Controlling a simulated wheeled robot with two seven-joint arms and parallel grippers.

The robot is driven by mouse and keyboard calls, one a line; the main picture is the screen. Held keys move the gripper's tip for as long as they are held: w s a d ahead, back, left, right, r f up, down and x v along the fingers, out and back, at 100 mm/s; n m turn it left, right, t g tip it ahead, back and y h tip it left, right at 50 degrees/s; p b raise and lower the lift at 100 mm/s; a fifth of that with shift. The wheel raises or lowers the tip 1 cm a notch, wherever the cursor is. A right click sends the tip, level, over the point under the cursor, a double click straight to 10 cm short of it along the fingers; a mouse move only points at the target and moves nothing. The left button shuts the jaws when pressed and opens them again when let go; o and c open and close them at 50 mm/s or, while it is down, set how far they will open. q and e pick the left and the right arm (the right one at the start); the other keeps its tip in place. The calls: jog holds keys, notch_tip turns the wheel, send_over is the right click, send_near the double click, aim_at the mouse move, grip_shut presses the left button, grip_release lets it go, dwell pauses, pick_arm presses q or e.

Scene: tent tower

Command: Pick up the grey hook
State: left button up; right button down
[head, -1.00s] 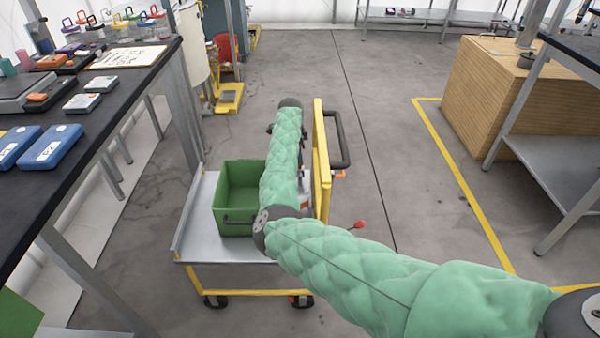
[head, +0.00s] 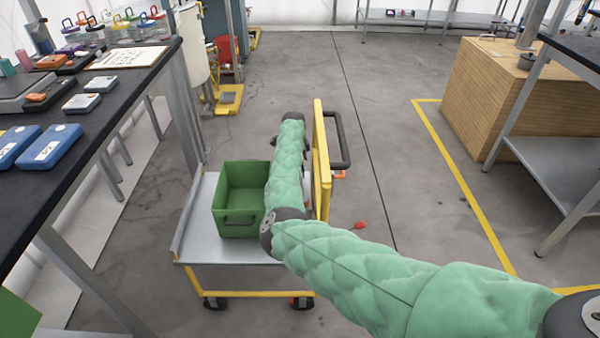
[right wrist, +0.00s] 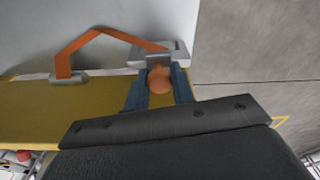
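No separate part is clearly readable as the grey hook. In the right wrist view a grey metal piece (right wrist: 178,55) with an orange bent strap (right wrist: 95,38) sits at the edge of a yellow panel (right wrist: 50,105). My right gripper (right wrist: 158,78) has its two bluish fingers at this grey piece, one on each side of a round orange part (right wrist: 160,82). The fingers are apart, but I cannot tell whether they press on anything. In the head view my green right arm hides this gripper. My left gripper is not in view.
A cart with a silver deck (head: 200,215) and a yellow end panel (head: 320,165) with a black handle (head: 342,145) carries a green bin (head: 238,195). A black-topped workbench (head: 110,100) stands left. The floor right of the cart is mostly clear.

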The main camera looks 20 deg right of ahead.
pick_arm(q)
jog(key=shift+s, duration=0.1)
